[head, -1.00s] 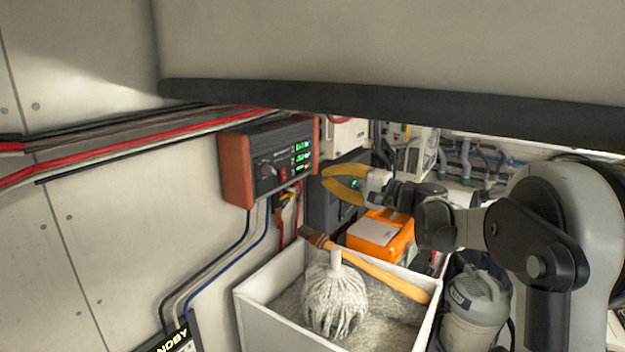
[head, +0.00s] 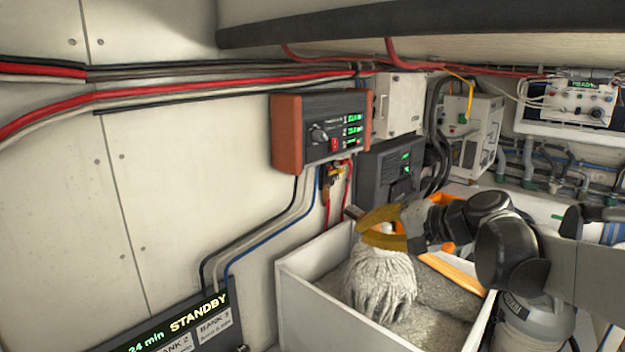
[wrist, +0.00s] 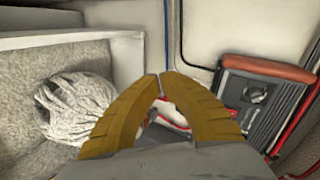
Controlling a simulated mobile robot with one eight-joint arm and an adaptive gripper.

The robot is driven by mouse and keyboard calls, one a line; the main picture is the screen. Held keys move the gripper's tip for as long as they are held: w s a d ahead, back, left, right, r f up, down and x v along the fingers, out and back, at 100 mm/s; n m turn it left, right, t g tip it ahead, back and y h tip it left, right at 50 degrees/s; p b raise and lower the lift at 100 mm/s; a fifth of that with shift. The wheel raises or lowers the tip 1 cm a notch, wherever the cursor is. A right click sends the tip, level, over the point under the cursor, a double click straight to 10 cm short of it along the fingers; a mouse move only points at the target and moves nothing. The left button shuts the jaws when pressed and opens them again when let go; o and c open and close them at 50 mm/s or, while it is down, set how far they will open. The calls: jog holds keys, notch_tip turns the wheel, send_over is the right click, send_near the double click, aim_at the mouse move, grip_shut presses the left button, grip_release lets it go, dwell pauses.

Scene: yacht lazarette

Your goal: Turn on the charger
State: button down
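A dark box with orange-brown end panels (head: 322,130), which looks like the charger, is fixed to the wall. Its front has a dark rotary knob (head: 318,134), a red switch (head: 335,145) and lit green readouts. In the wrist view the box (wrist: 262,105) is tilted at the right, with its knob (wrist: 257,95) visible; the readouts are not clear there. My gripper (head: 361,230) is below and right of the box, apart from it, over the mop bin. Its yellow fingers (wrist: 160,84) meet or nearly meet at the tips, with nothing between them.
A white bin (head: 310,285) holds a grey mop (head: 380,285) below my gripper. A dark grey unit (head: 385,172) and a white box (head: 400,103) are right of the charger. A display reading STANDBY (head: 190,318) is at lower left. An overhang edge (head: 420,22) runs above.

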jog(key=s+d+f+n+h+b, duration=0.2)
jog(key=s+f+b, duration=0.3)
jog(key=s+f, duration=0.3)
jog(key=s+d+f+n+g+h+b, duration=0.1)
jog(key=s+f+h+b, duration=0.3)
jog(key=f, duration=1)
jog(key=s+d+f+n+g+h+b, duration=0.1)
jog(key=s+d+f+n+h+b, duration=0.1)
jog(key=s+f+b, duration=0.5)
jog(key=s+f+n+h, duration=0.1)
jog(key=s+f, duration=0.3)
jog(key=s, duration=0.2)
jog(key=shift+d+f+b, duration=0.2)
jog(key=shift+d+b, duration=0.1)
jog(key=shift+b, duration=0.1)
